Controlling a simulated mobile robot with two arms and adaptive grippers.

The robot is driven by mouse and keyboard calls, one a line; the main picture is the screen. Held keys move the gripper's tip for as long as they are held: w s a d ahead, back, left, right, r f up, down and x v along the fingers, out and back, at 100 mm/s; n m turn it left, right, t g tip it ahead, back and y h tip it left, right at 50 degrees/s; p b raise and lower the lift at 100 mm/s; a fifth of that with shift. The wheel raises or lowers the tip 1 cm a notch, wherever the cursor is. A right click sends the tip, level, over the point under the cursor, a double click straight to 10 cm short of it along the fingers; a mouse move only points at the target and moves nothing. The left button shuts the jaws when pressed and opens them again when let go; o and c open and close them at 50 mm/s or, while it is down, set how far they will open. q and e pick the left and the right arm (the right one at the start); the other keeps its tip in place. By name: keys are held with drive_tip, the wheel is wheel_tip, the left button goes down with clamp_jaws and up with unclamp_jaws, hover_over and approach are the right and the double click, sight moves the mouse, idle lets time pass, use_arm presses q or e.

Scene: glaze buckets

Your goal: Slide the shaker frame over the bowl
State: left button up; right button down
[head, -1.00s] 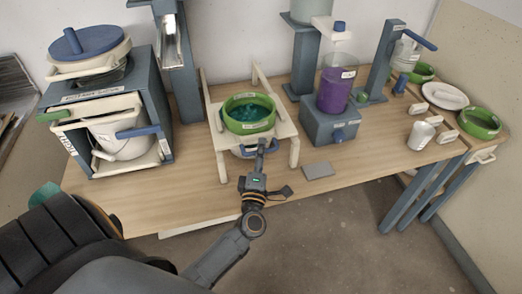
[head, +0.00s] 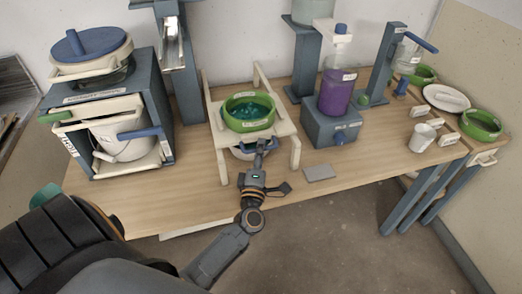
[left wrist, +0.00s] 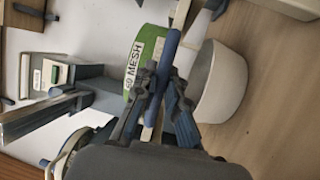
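The cream shaker frame (head: 216,122) stands on the table, with rails, legs and a green sieve (head: 247,124) with teal contents on top. The sieve's "MESH" label shows in the left wrist view (left wrist: 134,66). A pale bowl (head: 240,154) sits low under the sieve, partly hidden by the frame; it also shows in the left wrist view (left wrist: 224,85). My left gripper (head: 262,150) is at the frame's front. In the left wrist view its fingers close around a blue handle (left wrist: 171,45), which appears to be the frame's. My right gripper is not in view.
A blue-grey stand with a bucket (head: 125,138) is on the left. A purple glaze container (head: 335,92) stands close on the right. A grey tile (head: 319,173) lies near the front edge. A white cup (head: 421,138) and green bowls (head: 482,124) are farther right.

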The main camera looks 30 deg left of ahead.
use_arm(q)
drive_tip(key=o, duration=0.5)
drive_tip(key=shift+c, duration=0.2)
drive_tip(key=v, duration=1.2)
drive_tip(key=shift+f, duration=0.1)
